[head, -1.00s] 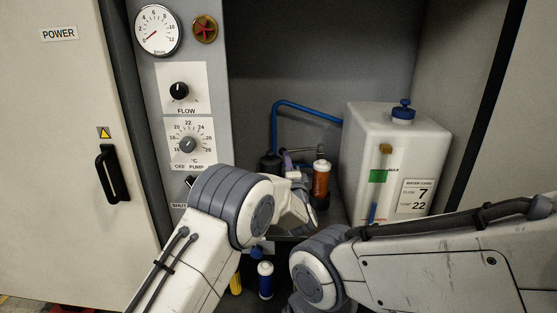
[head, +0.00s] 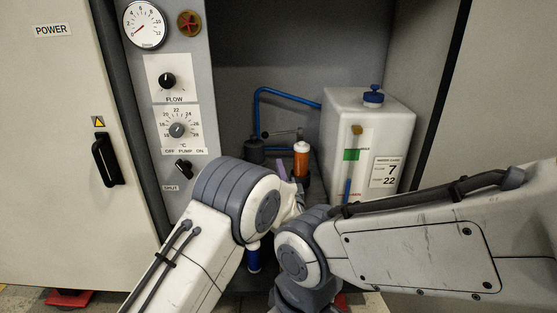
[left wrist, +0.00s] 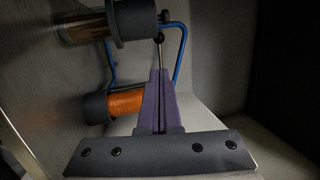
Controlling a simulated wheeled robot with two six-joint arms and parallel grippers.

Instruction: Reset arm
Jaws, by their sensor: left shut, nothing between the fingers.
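My left arm reaches into the cabinet in the head view, its forearm filling the lower middle. Only the purple fingers of my left gripper (head: 281,168) show there, beside an orange cartridge (head: 301,160). In the left wrist view the left gripper (left wrist: 159,75) has its two purple fingers together, with nothing between them. There the orange cartridge (left wrist: 125,104) lies just left of the fingers in the picture. I cannot tell whether they touch. My right arm crosses the lower right; its gripper is out of sight.
A white tank (head: 345,120) with a blue cap stands at the right of the cabinet. A blue hose (head: 285,95) runs behind the cartridge. A control panel (head: 170,125) with dials is at left. A blue cartridge (head: 254,260) is partly hidden below my left arm.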

